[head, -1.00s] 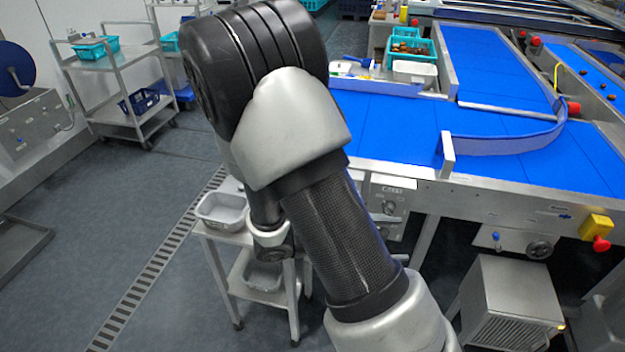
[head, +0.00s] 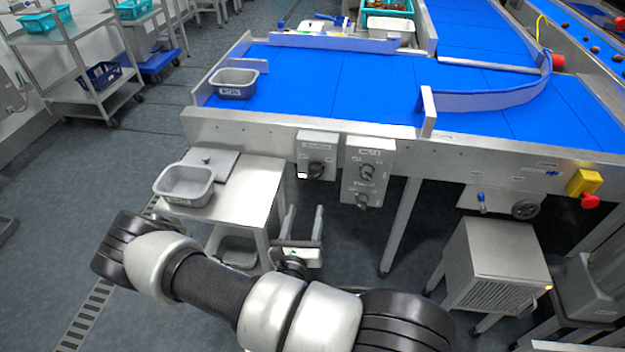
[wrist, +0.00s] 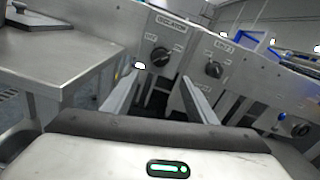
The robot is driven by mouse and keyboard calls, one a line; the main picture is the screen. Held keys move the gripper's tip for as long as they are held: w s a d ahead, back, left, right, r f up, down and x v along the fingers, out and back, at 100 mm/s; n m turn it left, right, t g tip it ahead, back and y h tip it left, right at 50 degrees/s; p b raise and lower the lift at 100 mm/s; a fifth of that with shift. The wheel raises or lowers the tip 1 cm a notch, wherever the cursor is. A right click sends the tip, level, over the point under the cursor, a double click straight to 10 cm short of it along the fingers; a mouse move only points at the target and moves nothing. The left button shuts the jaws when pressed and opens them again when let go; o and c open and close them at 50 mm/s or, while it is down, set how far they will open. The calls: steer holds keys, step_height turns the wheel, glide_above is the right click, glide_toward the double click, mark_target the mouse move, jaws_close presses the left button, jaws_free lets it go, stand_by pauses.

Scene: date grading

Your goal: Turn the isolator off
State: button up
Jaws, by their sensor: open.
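The isolator is a grey box (head: 317,143) with one black rotary knob (head: 316,170), fixed to the front of the conveyor frame. In the wrist view its label reads ISOLATOR (wrist: 171,22), with the knob (wrist: 160,57) below it. The knob's exact setting is too small to read. My gripper (head: 304,215) is open and empty, below and in front of the box. In the wrist view my gripper's fingertips (wrist: 160,77) are spread on either side of the knob's line, apart from it.
A second control box (head: 369,154) with two knobs sits just right of the isolator. A steel side table (head: 245,190) with a grey tub (head: 184,186) stands to the left. A yellow box with a red button (head: 588,190) is far right.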

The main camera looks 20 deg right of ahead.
mark_target(314, 177)
steer(key=b+x, duration=0.1)
steer(key=x, duration=1.3)
steer(key=c, duration=1.1)
